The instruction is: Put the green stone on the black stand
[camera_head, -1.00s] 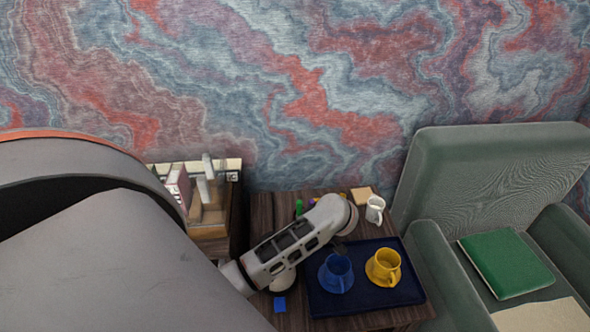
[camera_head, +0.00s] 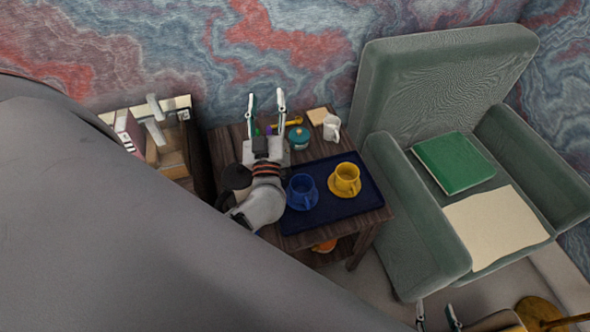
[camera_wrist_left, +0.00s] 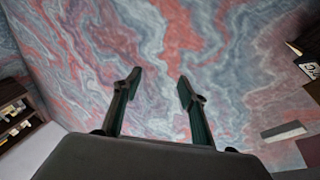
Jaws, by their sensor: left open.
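My left gripper (camera_head: 266,98) is open and empty above the back of the small wooden table, its fingers toward the wall. In the left wrist view its two fingers (camera_wrist_left: 159,80) stand apart with only the wall between them. Fingers of my right gripper (camera_head: 437,314) show apart at the bottom edge of the head view, with nothing seen between them. I cannot make out the green stone or the black stand for certain in either view. My left arm and wrist cover part of the table.
The table holds a dark blue tray (camera_head: 292,235) with a blue cup (camera_head: 301,191) and yellow cup (camera_head: 345,179). Behind are a teal lidded pot (camera_head: 299,138), white mug (camera_head: 331,129) and yellow spoon (camera_head: 288,123). A green armchair (camera_head: 420,75) stands right; a shelf (camera_head: 150,108) stands left.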

